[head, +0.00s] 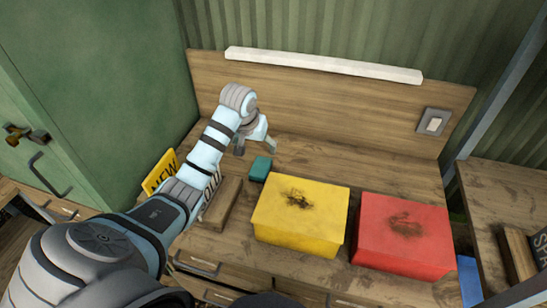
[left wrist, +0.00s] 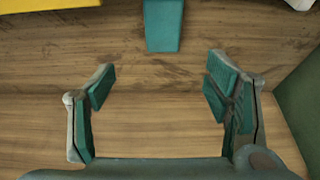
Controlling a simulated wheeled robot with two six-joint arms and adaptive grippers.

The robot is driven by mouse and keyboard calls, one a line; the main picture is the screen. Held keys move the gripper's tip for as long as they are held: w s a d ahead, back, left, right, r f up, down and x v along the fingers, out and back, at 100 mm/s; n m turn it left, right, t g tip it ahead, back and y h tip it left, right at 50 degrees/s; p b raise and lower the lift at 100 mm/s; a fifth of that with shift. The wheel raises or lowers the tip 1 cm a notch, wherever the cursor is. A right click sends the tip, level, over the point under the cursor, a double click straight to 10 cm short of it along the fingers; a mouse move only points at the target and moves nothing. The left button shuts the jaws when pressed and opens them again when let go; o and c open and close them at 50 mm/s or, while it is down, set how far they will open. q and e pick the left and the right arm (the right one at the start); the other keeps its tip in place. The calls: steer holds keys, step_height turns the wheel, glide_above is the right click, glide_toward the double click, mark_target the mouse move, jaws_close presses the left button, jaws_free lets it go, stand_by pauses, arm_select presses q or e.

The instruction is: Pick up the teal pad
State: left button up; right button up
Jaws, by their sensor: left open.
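The teal pad (head: 260,168) is a small block lying on the wooden desk, just left of the yellow box in the head view. In the left wrist view the teal pad (left wrist: 163,25) shows at the top middle, beyond the fingertips and cut off by the picture's edge. My left gripper (head: 256,146) is above the desk, a little behind and beside the pad in the head view. In the left wrist view my left gripper (left wrist: 159,84) is open with teal-lined fingers, and nothing is between them. My right gripper is not in view.
A yellow box (head: 318,225) and a red box (head: 425,245) stand right of the pad. A wooden block (head: 222,204) and a yellow sign reading NEW (head: 160,172) are at its left. The desk's backboard (head: 330,105) rises behind.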

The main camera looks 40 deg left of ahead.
mark_target(260, 167)
arm_select(q)
steer(key=x, duration=0.3)
steer(key=shift+s+f, duration=0.25)
steer(key=shift+f, duration=0.1)
steer(key=f, duration=0.1)
steer(key=f+b, duration=0.1)
steer(key=f, duration=0.1)
steer(key=shift+s+a, duration=0.25)
steer(key=shift+w+f, duration=0.1)
steer(key=shift+f, duration=0.2)
steer(key=x, duration=0.2)
steer(key=b+x, duration=0.1)
steer(key=x, duration=0.3)
steer(key=shift+w+d+f+b, duration=0.1)
steer(key=shift+w+f+b, duration=0.2)
steer(key=shift+w, duration=0.2)
steer(key=shift+s+r, duration=0.2)
steer(key=shift+r, duration=0.05)
steer(key=shift+s+r, duration=0.15)
steer(key=shift+s, duration=0.05)
steer(key=shift+w+f, duration=0.2)
steer(key=shift+f, duration=0.15)
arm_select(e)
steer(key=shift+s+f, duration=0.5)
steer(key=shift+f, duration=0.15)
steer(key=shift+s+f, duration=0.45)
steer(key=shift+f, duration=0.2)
arm_select(q)
steer(key=shift+s, duration=0.1)
steer(key=c, duration=1.3)
